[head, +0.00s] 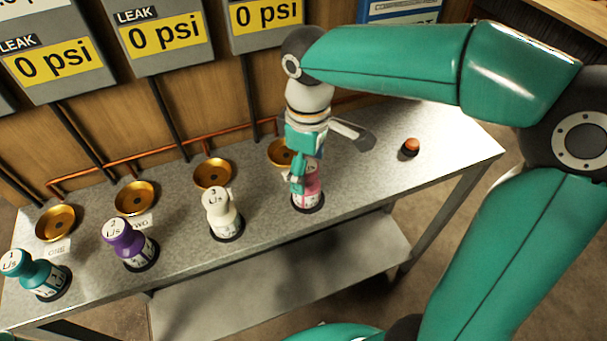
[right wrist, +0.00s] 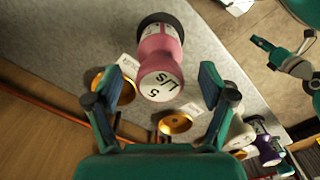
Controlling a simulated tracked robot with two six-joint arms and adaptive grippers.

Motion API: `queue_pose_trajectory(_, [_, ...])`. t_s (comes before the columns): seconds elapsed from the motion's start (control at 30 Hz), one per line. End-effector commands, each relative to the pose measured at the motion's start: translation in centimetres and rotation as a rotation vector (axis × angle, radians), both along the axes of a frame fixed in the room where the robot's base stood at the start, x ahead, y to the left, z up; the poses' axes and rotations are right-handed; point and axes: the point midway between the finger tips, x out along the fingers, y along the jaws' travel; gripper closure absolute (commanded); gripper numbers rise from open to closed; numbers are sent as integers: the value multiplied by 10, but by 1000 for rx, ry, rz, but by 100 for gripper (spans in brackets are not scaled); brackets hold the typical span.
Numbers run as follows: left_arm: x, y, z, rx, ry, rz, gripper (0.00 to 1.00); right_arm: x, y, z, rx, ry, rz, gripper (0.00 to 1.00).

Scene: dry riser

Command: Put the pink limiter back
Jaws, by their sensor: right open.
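The pink limiter (head: 311,186) stands upright on a black base on the grey table, in front of the rightmost gold cup (head: 277,154). My right gripper (head: 297,180) is over it from above and hides part of it. In the right wrist view the pink limiter (right wrist: 160,52) shows its top marked 5 L/s, between the spread fingers of my right gripper (right wrist: 161,82). Gaps show on both sides, so the fingers look clear of it. What seems to be my left gripper (right wrist: 285,62) is small at the upper right there; its jaws are unclear.
White (head: 221,213), purple (head: 130,244) and teal (head: 34,273) limiters stand in a row to the left, each near a gold cup. An orange-topped knob (head: 410,147) is at the right. Gauges reading 0 psi hang behind. The table's right end is mostly clear.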

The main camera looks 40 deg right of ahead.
Motion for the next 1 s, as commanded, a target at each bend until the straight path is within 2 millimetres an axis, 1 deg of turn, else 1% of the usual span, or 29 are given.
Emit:
queue_pose_trajectory(0.03, [0,0,4,0,0,0,60,1,0,13,0,-4,0,18])
queue_pose_trajectory(0.2, [0,0,10,0,0,0,60,1,0,48,0,-4,1,18])
queue_pose_trajectory(0.3, [0,0,12,0,0,0,60,1,0,65,0,-4,2,18])
queue_pose_trajectory(0.4, [0,0,14,0,0,0,60,1,0,78,-1,-3,2,18])
queue_pose_trajectory(0.5, [0,0,15,0,0,0,60,1,0,85,0,-1,2,18])
queue_pose_trajectory(0.6, [0,0,15,0,0,0,60,1,0,87,0,0,2,18])
queue_pose_trajectory(1.0, [0,0,15,0,0,0,60,1,0,87,-1,1,2,18])
